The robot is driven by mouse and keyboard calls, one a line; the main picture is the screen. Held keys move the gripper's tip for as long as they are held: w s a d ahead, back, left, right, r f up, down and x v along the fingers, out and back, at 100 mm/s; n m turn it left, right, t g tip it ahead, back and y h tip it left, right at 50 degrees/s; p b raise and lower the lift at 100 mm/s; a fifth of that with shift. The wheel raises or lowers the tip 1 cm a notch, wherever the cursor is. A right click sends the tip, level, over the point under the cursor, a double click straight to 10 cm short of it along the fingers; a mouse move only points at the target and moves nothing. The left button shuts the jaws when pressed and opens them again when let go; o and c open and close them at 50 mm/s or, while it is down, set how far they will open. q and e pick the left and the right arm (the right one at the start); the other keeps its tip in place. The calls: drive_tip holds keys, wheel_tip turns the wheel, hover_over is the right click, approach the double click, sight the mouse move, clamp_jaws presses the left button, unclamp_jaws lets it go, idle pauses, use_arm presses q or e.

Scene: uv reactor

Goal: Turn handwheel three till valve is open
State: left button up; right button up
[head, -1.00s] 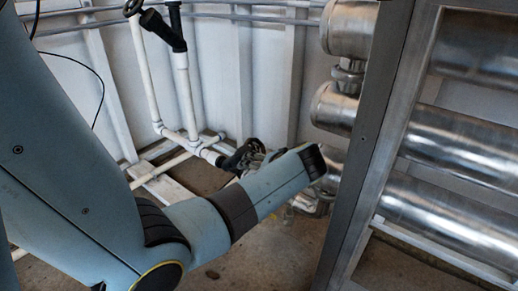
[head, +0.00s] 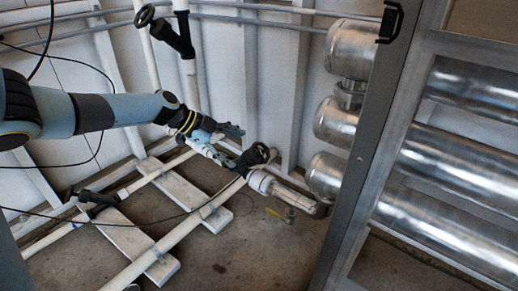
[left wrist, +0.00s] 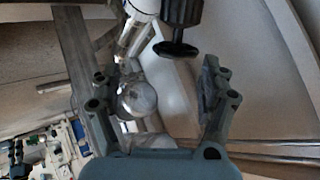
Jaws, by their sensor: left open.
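A black handwheel (head: 259,153) sits on a black valve on the white floor-level pipe, just right of my left gripper (head: 232,144) in the head view. The left gripper is open and empty, its fingers pointing toward that handwheel, seemingly apart from it. In the left wrist view, a black handwheel (left wrist: 176,49) on its valve stands beyond the open fingers of the left gripper (left wrist: 160,75), toward the right finger. Another black handwheel (head: 145,15) is at the top on an upright pipe. No number shows, so I cannot tell which is handwheel three. The right gripper is out of view.
Steel reactor cylinders (head: 455,150) stand in a metal frame (head: 372,150) at right. A black valve (head: 92,199) sits on the lower-left piping. White pipes (head: 175,242) run over pale supports (head: 190,203). Thin black cables cross the left side. Floor right of the pipes is mostly clear.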

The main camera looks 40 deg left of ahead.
sight(259, 152)
use_arm(q)
drive_tip(key=shift+t, duration=0.3)
drive_tip(key=b+x, duration=0.1)
drive_tip(key=x, duration=0.1)
drive_tip(key=w+b+x, duration=0.1)
drive_tip(key=x, duration=0.1)
drive_tip(key=r+b+x, duration=0.1)
drive_tip(key=x, duration=0.2)
drive_tip(key=shift+w+a+f+b, duration=0.2)
drive_tip(key=shift+a+b, duration=0.1)
drive_tip(key=shift+a, duration=0.1)
drive_tip(key=shift+x, duration=0.8)
drive_tip(key=shift+w+d+b, duration=0.25)
drive_tip(key=shift+w+b, duration=0.1)
drive_tip(key=shift+w, duration=0.05)
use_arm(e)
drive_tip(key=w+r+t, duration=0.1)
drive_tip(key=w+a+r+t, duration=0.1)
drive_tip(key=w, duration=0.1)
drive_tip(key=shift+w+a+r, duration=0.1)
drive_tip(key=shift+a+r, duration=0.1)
